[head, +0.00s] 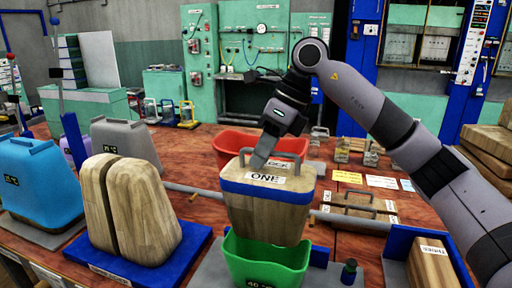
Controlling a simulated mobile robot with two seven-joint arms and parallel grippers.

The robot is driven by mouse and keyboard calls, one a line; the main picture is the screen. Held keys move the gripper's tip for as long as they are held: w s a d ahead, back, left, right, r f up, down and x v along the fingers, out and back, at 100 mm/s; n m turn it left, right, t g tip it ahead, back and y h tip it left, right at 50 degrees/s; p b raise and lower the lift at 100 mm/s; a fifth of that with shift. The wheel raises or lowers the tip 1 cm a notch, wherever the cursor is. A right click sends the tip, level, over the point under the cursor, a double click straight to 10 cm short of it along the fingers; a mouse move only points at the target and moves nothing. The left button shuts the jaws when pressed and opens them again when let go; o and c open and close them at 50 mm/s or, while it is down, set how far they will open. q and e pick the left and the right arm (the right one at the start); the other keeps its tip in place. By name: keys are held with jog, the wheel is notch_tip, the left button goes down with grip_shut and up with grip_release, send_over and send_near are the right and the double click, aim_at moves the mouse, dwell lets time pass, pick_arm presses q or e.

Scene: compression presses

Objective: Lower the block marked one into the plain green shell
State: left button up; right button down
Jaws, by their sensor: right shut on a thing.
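The wooden block marked ONE (262,212) has a blue band near its top and a grey handle. My right gripper (263,158) is above it, shut on the handle, and holds the block roughly upright. The green shell (266,268) is directly below, with a temperature label on its front, cut by the lower picture edge. The block's lower end overlaps the shell's opening; I cannot tell how deep it sits. The block hides most of the shell's inside. My left gripper is not in view.
A red shell (233,143) stands just behind the block. A split wooden form (133,208) on a blue tray (190,262) and a blue container (38,178) stand left. A small dark bottle (349,271) is close right of the green shell. A wooden block (432,266) lies in a blue tray at right.

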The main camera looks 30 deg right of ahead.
aim_at(268, 169)
jog(key=shift+f, duration=0.55)
notch_tip(268, 169, down, 5)
jog(key=shift+f, duration=0.1)
notch_tip(268, 169, down, 8)
jog(key=b, duration=0.6)
jog(key=shift+r, duration=0.25)
jog(key=shift+f+b, duration=0.55)
jog(key=shift+f, duration=0.15)
jog(key=shift+f+b, duration=0.4)
jog(key=shift+f, duration=0.2)
jog(key=c, duration=1)
grip_release()
jog(key=shift+f, duration=0.1)
